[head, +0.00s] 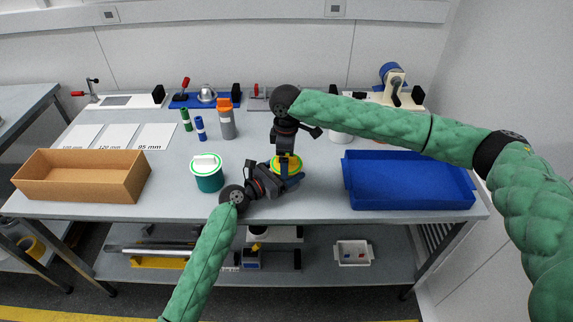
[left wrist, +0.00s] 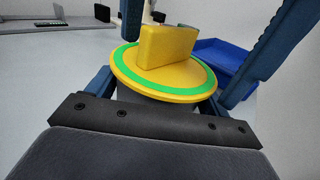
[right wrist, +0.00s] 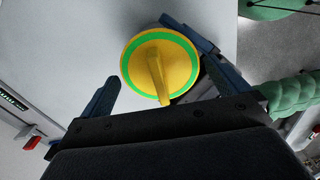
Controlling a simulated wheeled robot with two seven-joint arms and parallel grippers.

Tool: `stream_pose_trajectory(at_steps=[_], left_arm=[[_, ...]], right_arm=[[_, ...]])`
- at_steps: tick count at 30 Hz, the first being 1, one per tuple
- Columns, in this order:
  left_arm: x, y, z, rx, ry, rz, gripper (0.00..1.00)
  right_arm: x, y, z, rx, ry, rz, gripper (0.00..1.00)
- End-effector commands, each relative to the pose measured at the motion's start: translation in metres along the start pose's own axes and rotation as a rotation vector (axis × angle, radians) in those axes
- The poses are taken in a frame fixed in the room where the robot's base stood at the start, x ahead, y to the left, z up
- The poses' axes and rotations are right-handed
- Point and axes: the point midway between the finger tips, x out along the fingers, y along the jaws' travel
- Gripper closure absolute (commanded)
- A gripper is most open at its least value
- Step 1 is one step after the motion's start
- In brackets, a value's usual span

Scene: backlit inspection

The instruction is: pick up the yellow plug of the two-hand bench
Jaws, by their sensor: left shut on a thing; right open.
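The yellow plug (head: 291,161) is a yellow disc with a green ring and an upright yellow handle. It sits on top of a grey round body (left wrist: 150,97), mostly hidden in the head view. My left gripper (head: 284,181) is shut on that grey body, below the disc. My right gripper (head: 288,158) is open above the plug. In the right wrist view the disc and handle (right wrist: 156,72) lie between its spread fingers. In the left wrist view the right fingers stand either side of the handle (left wrist: 167,45), apart from it.
A teal jar with a white lid (head: 207,171) stands left of my left gripper. A blue tray (head: 410,203) is at the right, and a brown box (head: 75,188) at the left. An orange-topped bottle (head: 227,120) and fixtures stand behind. The table front between jar and box is clear.

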Motion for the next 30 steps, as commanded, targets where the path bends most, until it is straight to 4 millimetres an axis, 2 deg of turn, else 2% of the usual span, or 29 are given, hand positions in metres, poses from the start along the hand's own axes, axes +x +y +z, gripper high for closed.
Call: stream_pose_trajectory(at_steps=[3,4,9,16,20,23,30], left_arm=[[-0.001,-0.001,-0.006,-0.003,0.007,-0.002,0.48],[-0.001,-0.001,-0.006,-0.003,0.007,-0.002,0.48],[-0.001,-0.001,-0.006,-0.003,0.007,-0.002,0.48],[-0.001,-0.001,-0.006,-0.003,0.007,-0.002,0.48],[-0.001,-0.001,-0.006,-0.003,0.007,-0.002,0.48],[-0.001,-0.001,-0.006,-0.003,0.007,-0.001,0.48],[-0.001,-0.001,-0.006,-0.003,0.007,-0.001,0.48]], right_arm=[[0.001,0.0,0.0,0.0,0.0,0.0,0.0],[0.001,0.0,0.0,0.0,0.0,0.0,0.04],[0.0,0.0,0.0,0.0,0.0,0.0,0.36],[0.0,0.0,0.0,-0.001,0.0,0.0,0.36],[-0.007,0.0,0.0,0.0,0.001,0.001,0.36],[-0.02,0.0,0.0,-0.001,0.0,0.001,0.36],[-0.065,0.001,0.0,-0.001,0.001,0.002,0.36]])
